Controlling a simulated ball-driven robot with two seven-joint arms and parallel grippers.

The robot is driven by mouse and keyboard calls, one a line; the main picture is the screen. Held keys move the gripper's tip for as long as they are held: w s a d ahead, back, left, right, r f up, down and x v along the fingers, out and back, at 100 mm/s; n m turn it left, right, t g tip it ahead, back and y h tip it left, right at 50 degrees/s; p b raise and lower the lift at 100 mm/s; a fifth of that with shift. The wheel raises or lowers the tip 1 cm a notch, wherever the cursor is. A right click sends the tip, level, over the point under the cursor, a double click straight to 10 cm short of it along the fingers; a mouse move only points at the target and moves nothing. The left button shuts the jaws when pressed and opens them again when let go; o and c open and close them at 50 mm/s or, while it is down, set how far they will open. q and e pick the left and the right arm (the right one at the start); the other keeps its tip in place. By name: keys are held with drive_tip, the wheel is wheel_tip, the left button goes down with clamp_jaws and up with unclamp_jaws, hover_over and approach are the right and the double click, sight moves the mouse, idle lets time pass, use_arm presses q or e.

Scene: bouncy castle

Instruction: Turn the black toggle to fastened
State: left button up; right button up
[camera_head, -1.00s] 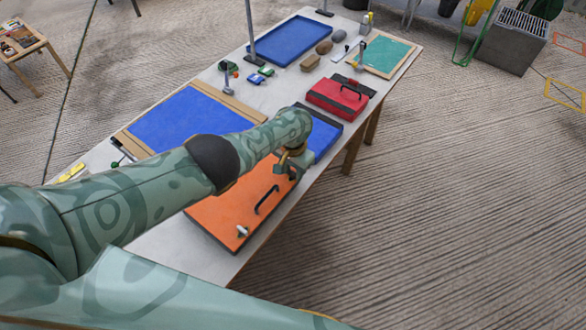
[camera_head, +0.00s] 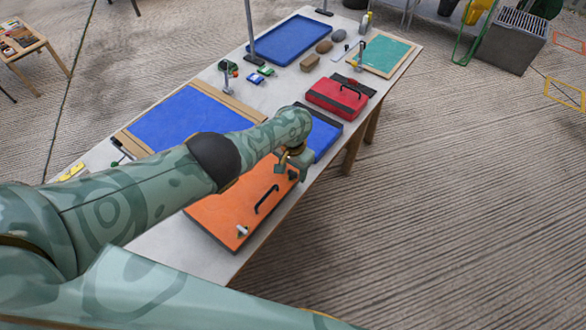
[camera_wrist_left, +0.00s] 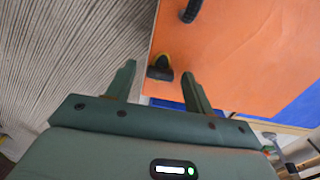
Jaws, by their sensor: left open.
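An orange panel (camera_head: 235,207) lies on the long table, with a black bar handle (camera_head: 266,199) and a small white toggle (camera_head: 242,230) near its front corner. The black toggle (camera_head: 292,174) is at the panel's far right corner, partly hidden by my left gripper (camera_head: 288,168). In the left wrist view the black toggle (camera_wrist_left: 160,68) has a yellowish edge and sits near the orange panel's edge. My left gripper (camera_wrist_left: 158,70) is open there, its fingertips on either side of the toggle in the picture. Contact cannot be told. My right gripper is out of view.
A blue panel (camera_head: 322,137) lies just beyond the orange one. A blue board (camera_head: 185,118) lies left of my arm.

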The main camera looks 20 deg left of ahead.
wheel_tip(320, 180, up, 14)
drive_tip(key=p, duration=1.3)
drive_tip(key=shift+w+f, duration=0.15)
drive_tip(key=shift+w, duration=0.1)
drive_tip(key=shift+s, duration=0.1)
